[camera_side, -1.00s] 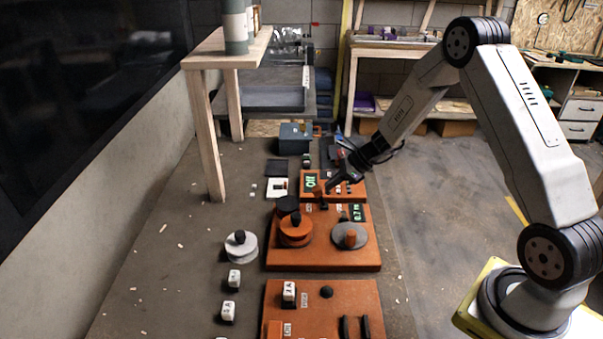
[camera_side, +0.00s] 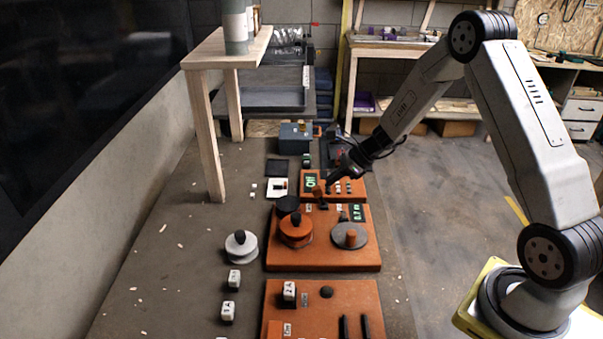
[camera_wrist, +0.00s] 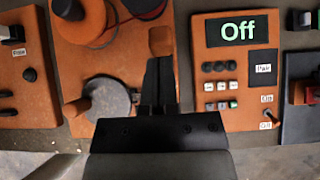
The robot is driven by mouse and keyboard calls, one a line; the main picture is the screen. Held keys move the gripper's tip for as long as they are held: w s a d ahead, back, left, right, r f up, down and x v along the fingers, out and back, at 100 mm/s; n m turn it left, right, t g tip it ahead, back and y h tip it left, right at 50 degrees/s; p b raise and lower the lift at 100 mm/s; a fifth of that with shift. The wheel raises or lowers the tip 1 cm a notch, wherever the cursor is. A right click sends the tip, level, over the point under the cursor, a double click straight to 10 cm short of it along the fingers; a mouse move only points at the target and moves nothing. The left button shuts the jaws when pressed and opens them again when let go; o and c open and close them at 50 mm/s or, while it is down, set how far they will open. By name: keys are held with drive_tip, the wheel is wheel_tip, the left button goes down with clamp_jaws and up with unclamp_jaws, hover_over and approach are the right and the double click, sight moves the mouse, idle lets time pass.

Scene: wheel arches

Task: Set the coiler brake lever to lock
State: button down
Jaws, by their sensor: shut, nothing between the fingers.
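The orange coiler board (camera_side: 335,256) carries an orange spool (camera_side: 295,229), a grey disc (camera_side: 349,236) and a small display reading about 0.7 m. A lever with an orange-brown block handle (camera_side: 318,190) stands at the board's far edge. It looks like the brake lever; its markings cannot be read. In the wrist view its handle (camera_wrist: 161,41) is just beyond my fingertips. My gripper (camera_side: 329,184) is shut and empty, pointing down beside the handle on its right in the side view. In the wrist view my gripper (camera_wrist: 160,62) hides the lever's lower part. I cannot tell whether they touch.
An orange control panel (camera_wrist: 237,112) with an "Off" display, buttons and a small toggle switch lies close behind the lever. A second orange board (camera_side: 345,297) is nearer the side camera. White blocks and a white spool (camera_side: 241,247) sit left of the boards.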

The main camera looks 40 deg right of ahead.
drive_tip(key=shift+d, duration=0.1)
drive_tip(key=shift+s+d+r, duration=0.25)
drive_tip(key=shift+s+d, duration=0.1)
drive_tip(key=w+a+r+v, duration=0.1)
drive_tip(key=v, duration=1.1)
drive_tip(key=shift+a+r, duration=0.2)
drive_tip(key=shift+r, duration=0.05)
drive_tip(key=shift+w, duration=0.1)
drive_tip(key=s+a+f+n+g+h, duration=0.1)
drive_tip(key=s+a+n+h, duration=0.2)
drive_tip(key=s+a+n, duration=0.4)
drive_tip(key=s+a+f+n+g+h, duration=0.2)
drive_tip(key=s+a+n, duration=0.6)
drive_tip(key=n, duration=1.2)
drive_tip(key=shift+a+g+h, duration=0.3)
drive_tip(key=shift+a+h, duration=0.3)
drive_tip(key=shift+a, duration=0.05)
